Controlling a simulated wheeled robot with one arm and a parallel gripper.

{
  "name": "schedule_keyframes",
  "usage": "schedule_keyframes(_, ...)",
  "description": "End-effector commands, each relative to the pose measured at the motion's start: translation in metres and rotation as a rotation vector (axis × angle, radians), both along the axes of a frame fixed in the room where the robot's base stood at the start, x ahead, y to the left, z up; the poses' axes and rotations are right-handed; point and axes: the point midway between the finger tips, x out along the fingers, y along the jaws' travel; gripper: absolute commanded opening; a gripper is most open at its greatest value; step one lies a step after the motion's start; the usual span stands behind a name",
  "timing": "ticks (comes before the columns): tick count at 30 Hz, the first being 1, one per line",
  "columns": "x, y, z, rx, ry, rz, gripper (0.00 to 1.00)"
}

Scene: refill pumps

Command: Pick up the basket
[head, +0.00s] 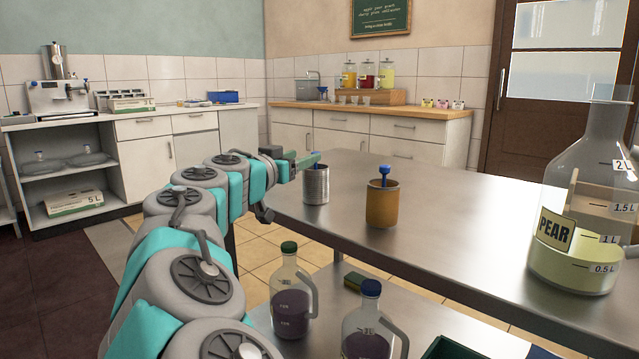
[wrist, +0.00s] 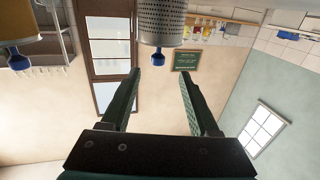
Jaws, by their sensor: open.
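The likely basket (head: 316,186), a perforated metal cylinder, stands upright on the steel table's left end. It also shows at the top of the inverted wrist view (wrist: 163,20), with a blue knob at its open end. My gripper (head: 308,160) is at its rim height in the head view and hides part of its top. In the wrist view my gripper (wrist: 172,74) is open, its two dark green fingers apart with nothing between them. The basket appears beyond the fingertips, and I cannot tell whether they touch it.
An orange cup (head: 382,205) with a blue knob stands right of the basket. A large pear flask (head: 585,262) stands at the table's right. The lower shelf holds two jugs (head: 290,302), (head: 364,335) and a sponge (head: 354,281). The table (head: 450,215) is clear between cup and flask.

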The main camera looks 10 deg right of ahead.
Motion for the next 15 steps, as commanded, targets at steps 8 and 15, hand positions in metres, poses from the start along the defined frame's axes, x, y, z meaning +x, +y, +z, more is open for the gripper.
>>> schedule_keyframes(8,0.022,-0.022,0.001,0.001,0.003,-0.003,0.61)
schedule_keyframes(15,0.045,-0.042,0.001,0.001,0.002,0.002,0.61)
